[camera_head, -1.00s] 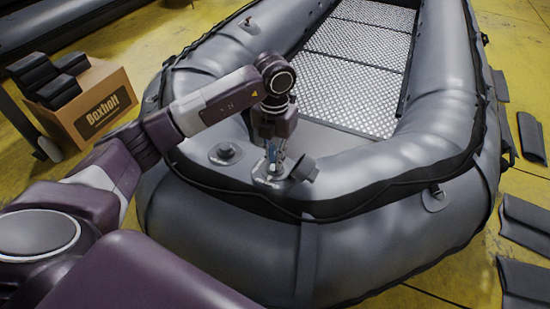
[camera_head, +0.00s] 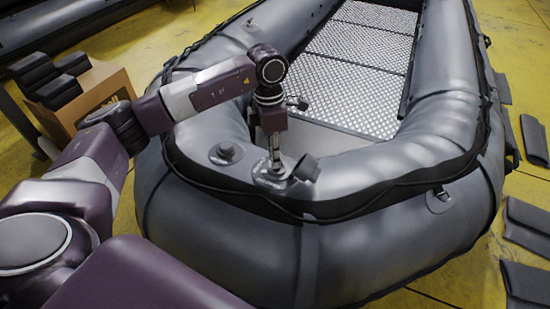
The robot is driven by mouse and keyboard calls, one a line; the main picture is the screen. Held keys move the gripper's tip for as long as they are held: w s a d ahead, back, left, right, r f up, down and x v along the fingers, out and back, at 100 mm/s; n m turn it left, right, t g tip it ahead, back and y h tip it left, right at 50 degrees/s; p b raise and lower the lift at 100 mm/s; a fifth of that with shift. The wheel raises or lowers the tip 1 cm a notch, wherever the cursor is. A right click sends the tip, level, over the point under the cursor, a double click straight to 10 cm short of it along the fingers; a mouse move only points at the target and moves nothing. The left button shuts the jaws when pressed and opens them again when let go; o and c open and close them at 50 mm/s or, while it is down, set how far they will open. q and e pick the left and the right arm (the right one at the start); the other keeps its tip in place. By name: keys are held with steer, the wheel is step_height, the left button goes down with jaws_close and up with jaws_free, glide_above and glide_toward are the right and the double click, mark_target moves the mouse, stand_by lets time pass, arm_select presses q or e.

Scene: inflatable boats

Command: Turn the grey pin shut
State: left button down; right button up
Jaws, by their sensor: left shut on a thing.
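The grey pin is hidden or too small to make out; it lies where my left gripper (camera_head: 274,163) points down into a round valve (camera_head: 272,179) on the boat's near tube. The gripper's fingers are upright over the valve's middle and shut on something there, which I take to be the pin. An open dark cap (camera_head: 307,168) stands tilted at the valve's right side. The grey inflatable boat (camera_head: 225,240) fills the middle of the view. My right gripper is not in the view.
A second, closed round valve (camera_head: 226,152) sits to the left on the same tube. A cardboard box (camera_head: 95,95) with dark pads stands at left. Dark flat pads (camera_head: 527,225) lie on the yellow floor at right.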

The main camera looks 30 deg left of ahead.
arm_select(q)
steer(key=m, duration=0.4)
steer(key=shift+w+a+b, duration=0.1)
steer(key=shift+w+b, duration=0.1)
steer(key=shift+b, duration=0.2)
steer(key=shift+m+g, duration=0.4)
steer(key=shift+m, duration=1.5)
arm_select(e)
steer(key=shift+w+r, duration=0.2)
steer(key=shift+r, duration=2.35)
arm_select(q)
steer(key=c, duration=2)
jaws_free()
steer(key=shift+c, duration=0.2)
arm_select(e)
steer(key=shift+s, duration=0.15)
arm_select(q)
step_height(320, 180, up, 12)
steer(key=w+a, duration=0.1)
steer(key=shift+w+a, duration=0.2)
steer(key=shift+a, duration=0.05)
steer(key=shift+f, duration=0.1)
